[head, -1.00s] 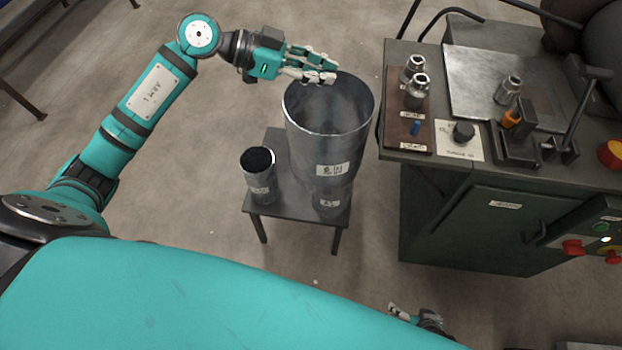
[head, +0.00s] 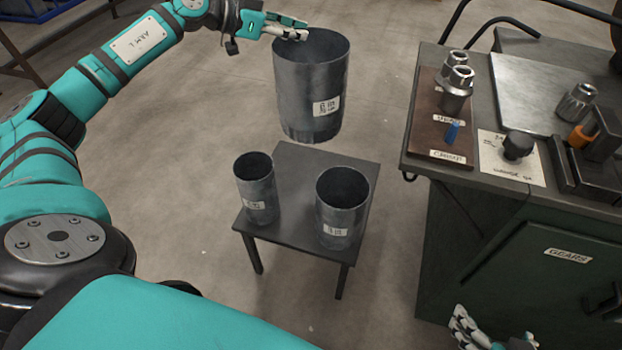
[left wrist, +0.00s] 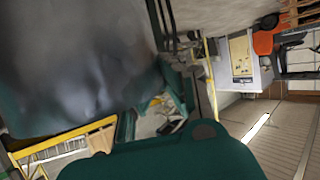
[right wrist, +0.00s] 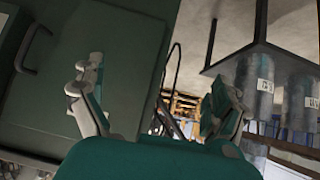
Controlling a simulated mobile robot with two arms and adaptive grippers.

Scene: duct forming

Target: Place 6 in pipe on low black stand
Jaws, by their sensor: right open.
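The large grey metal pipe (head: 310,95), its label seeming to read 6 in, hangs upright past the far edge of the low black stand (head: 295,168). My left gripper (head: 290,30) is shut on its upper rim; the far finger is partly hidden. Grey pipe wall (left wrist: 80,60) fills much of the left wrist view. Two smaller pipes stand on the black stand: a narrow one (head: 257,190) at left and a wider one (head: 340,212) at front right. My right gripper (head: 490,335) is open and empty, low by the green cabinet; its spread fingers show in the right wrist view (right wrist: 155,90).
A green cabinet (head: 520,260) with a dark worktop stands to the right, holding a wooden board (head: 440,125) with metal fittings, a paper sheet and a clamp. The stand's rear top is bare. Concrete floor (head: 200,120) is open behind and left of the stand.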

